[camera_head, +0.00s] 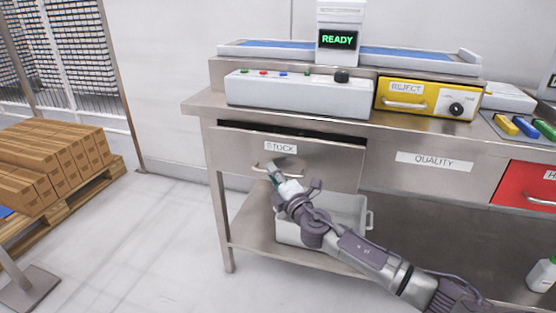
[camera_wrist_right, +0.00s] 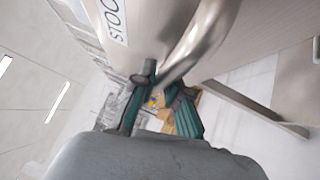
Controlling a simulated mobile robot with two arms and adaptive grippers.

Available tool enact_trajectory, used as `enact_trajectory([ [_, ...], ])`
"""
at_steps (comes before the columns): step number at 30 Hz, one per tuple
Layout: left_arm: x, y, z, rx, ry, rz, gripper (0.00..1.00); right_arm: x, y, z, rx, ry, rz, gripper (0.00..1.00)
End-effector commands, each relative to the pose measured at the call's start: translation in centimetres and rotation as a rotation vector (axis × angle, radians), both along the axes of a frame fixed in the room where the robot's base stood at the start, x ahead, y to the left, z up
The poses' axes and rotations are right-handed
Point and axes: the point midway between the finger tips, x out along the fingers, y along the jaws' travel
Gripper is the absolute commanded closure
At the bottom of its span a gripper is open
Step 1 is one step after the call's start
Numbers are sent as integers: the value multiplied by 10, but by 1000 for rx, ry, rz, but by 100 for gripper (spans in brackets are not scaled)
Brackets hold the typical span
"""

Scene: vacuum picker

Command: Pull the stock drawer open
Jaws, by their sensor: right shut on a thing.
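The stock drawer (camera_head: 325,172) is a steel front with a STOCK label, under the left part of the steel bench. A dark gap shows along its top edge, so it stands slightly out from the bench. Its bar handle (camera_head: 259,168) is below the label. My right gripper (camera_head: 274,173) is at the handle. In the right wrist view the green-padded fingers (camera_wrist_right: 164,95) are shut on the handle (camera_wrist_right: 205,40). The label (camera_wrist_right: 112,20) shows beside them. My left gripper is not in view.
A grey bin (camera_head: 345,212) stands on the lower shelf below the drawer, behind my right arm. A yellow REJECT box (camera_head: 428,90) and a white control box (camera_head: 300,96) are on the bench. Boxes on a pallet (camera_head: 60,205) stand at left. The floor before the drawer is clear.

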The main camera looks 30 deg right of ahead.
Motion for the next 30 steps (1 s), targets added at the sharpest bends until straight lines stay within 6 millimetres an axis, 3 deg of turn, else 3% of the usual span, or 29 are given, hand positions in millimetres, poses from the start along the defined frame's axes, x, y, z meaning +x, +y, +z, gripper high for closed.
enact_trajectory([
  [3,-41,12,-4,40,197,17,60,-20,23,1,5,5,4,100],
  [12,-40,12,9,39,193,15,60,-66,77,0,4,4,2,100],
  [18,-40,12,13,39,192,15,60,-88,102,-1,2,3,0,100],
  [30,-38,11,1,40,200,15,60,-103,120,-1,-2,2,-2,100],
])
